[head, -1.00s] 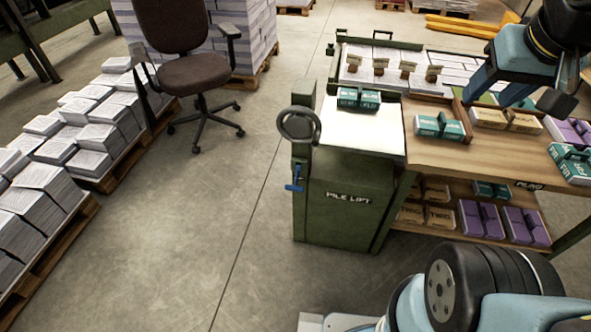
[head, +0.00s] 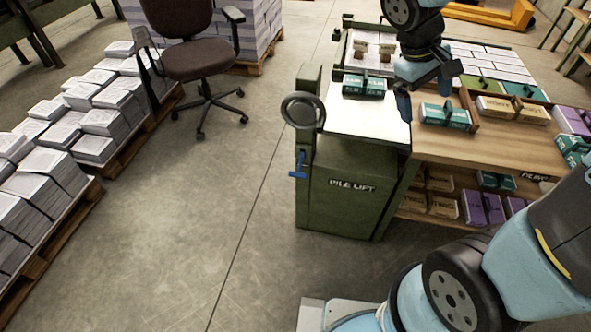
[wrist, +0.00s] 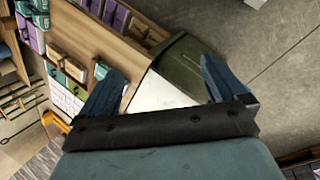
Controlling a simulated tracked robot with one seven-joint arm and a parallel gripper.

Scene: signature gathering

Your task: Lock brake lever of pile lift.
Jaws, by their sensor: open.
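The green pile lift (head: 348,195) stands at the centre of the head view, with a white top plate and a dark handwheel (head: 303,111) at its left corner. The blue brake lever (head: 298,166) sits on its left side below the handwheel, hanging roughly upright with a short blue foot. My gripper (head: 405,100) is open and empty, above the right part of the pile lift's top, well to the right of the lever. The wrist view shows both blue fingers (wrist: 158,88) spread apart, with the pile lift (wrist: 192,65) beyond them. The lever cannot be made out there.
A wooden bench (head: 495,148) with teal, tan and purple bundles adjoins the pile lift at right. A teal bundle (head: 364,86) lies on the lift's top. An office chair (head: 195,60) and paper-loaded pallets stand at left. The floor left of the lift is clear.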

